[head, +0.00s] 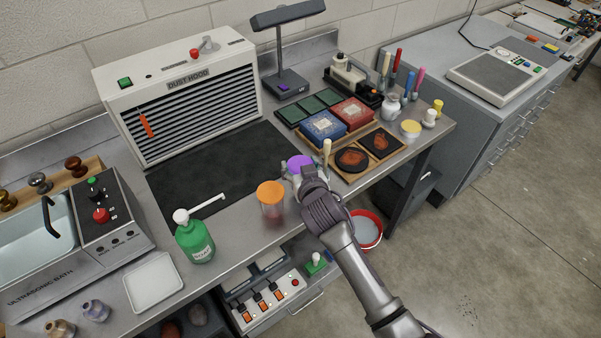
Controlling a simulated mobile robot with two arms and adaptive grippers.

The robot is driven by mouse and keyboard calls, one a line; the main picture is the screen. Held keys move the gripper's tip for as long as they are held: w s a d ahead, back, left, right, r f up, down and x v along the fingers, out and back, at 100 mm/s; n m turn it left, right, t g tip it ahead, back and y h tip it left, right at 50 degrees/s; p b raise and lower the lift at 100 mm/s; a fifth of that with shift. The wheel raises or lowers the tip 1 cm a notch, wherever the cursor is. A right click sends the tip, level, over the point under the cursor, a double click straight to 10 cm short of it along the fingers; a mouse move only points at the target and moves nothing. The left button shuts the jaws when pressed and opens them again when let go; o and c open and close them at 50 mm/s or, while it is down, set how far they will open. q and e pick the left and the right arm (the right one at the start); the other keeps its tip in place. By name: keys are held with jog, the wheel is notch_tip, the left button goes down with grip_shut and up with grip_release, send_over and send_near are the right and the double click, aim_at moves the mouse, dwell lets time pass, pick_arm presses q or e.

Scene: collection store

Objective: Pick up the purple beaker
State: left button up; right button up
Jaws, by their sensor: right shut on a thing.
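The purple beaker (299,161) shows mainly as its round purple top, near the front right corner of the black mat. My right gripper (304,176) is shut on it and covers most of its body. I cannot tell whether its base touches the bench or is lifted. My left gripper is not in view.
An orange-topped clear beaker (271,195) stands close on the left, with a green bottle (195,238) farther left. Wooden trays with dark pieces (352,158) and a wood-handled tool (327,150) are close on the right. The black mat (220,165) is mostly clear.

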jog(key=s+d+r+b, duration=0.1)
jog(key=s+d+r, duration=0.4)
jog(key=d, duration=0.5)
notch_tip(320, 180, up, 2)
jog(key=shift+d+r+b, duration=0.1)
jog(key=shift+d+b, duration=0.1)
jog(key=shift+b, duration=0.15)
jog(key=shift+s, duration=0.15)
dwell(1.3)
dwell(0.4)
